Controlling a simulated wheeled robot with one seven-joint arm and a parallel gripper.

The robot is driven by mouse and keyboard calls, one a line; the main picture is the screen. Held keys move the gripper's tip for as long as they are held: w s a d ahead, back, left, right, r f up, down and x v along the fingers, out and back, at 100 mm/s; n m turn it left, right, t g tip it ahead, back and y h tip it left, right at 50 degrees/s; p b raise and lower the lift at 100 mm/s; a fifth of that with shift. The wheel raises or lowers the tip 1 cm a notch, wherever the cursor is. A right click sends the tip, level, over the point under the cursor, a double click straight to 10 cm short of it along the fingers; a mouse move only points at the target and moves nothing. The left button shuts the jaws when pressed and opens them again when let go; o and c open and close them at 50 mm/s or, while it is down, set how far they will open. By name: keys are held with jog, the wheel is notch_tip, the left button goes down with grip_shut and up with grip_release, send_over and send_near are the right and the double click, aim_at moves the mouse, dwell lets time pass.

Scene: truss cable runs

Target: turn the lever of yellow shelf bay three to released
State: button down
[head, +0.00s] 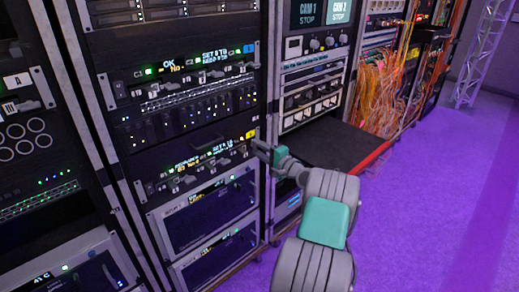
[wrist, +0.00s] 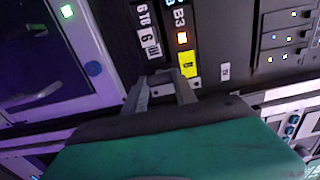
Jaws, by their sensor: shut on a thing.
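The yellow shelf (head: 200,165) is a black rack panel with a lit text display, small green lights and a row of grey levers. A yellow tag (head: 250,134) marks its right end; the tag also shows in the wrist view (wrist: 188,64). There, a B3 label (wrist: 181,15) has an orange light below it. My gripper (head: 259,144) is at the right end of this shelf. In the wrist view my gripper (wrist: 160,86) is shut on the grey lever of bay three (wrist: 159,77), mostly hidden between the fingers. I cannot tell the lever's exact angle.
A similar shelf with a blue tag (head: 249,47) is higher in the same rack. Handled units (head: 205,210) sit below. Purple floor (head: 430,200) is clear at right.

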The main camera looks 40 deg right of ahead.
jog(key=c, duration=1)
grip_release()
jog(key=s, duration=0.7)
jog(key=shift+s, duration=0.4)
jog(key=shift+d, duration=0.15)
